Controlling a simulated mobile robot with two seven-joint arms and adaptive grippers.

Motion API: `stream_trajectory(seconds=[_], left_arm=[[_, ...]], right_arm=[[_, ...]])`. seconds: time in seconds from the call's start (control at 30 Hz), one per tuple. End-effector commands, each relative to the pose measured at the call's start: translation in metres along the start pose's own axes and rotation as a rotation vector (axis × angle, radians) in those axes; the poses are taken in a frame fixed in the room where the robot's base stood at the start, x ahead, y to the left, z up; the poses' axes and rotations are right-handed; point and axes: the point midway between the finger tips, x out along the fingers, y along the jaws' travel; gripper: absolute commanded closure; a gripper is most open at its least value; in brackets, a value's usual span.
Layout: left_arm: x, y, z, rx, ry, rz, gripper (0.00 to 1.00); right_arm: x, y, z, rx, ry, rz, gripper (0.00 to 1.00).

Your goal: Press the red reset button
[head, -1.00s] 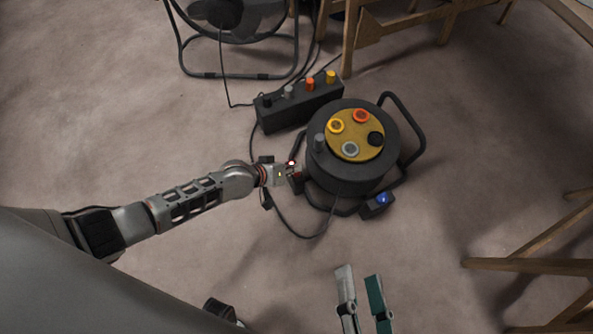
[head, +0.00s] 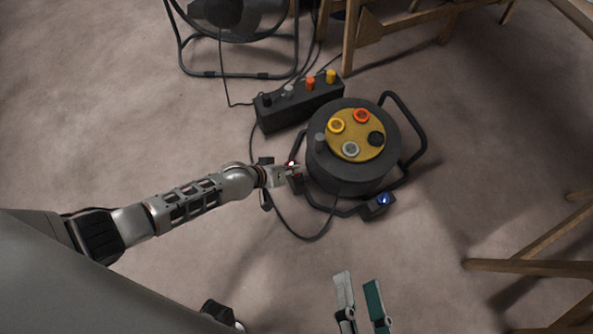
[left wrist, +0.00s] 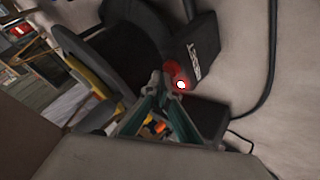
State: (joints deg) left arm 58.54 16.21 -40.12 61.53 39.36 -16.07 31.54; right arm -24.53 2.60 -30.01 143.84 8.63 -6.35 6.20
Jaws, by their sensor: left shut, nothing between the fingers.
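The red reset button (left wrist: 171,73) sits on a small dark box (left wrist: 196,58) with white lettering in the left wrist view. A bright white-red light (left wrist: 181,85) shows beside the button. In the head view the red glow (head: 291,163) is at the left side of the cable reel, partly hidden by my gripper. My left gripper (head: 298,170) is shut and empty, its tips right beside the button; I cannot tell whether they touch it. The left wrist view also shows its fingers (left wrist: 155,82) meeting near the button. My right gripper (head: 358,282) is open and empty at the bottom.
The black cable reel (head: 340,178) has a yellow face with several sockets and a tubular frame. A blue-lit box (head: 381,201) is at its lower right. A socket box (head: 292,114) with plugs lies behind. A fan, wooden trestles and cables surround clear floor.

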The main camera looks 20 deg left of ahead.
Motion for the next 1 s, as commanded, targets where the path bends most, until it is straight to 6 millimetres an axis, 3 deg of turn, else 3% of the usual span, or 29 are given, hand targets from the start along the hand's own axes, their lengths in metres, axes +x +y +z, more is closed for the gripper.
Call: stream_trajectory(seconds=[1.0], left_arm=[[0.0064, -0.0035, 0.0045, 0.0, -0.001, 0.001, 1.0]], right_arm=[[-0.0002, -0.0001, 0.0006, 0.0, -0.001, -0.001, 0.6]])
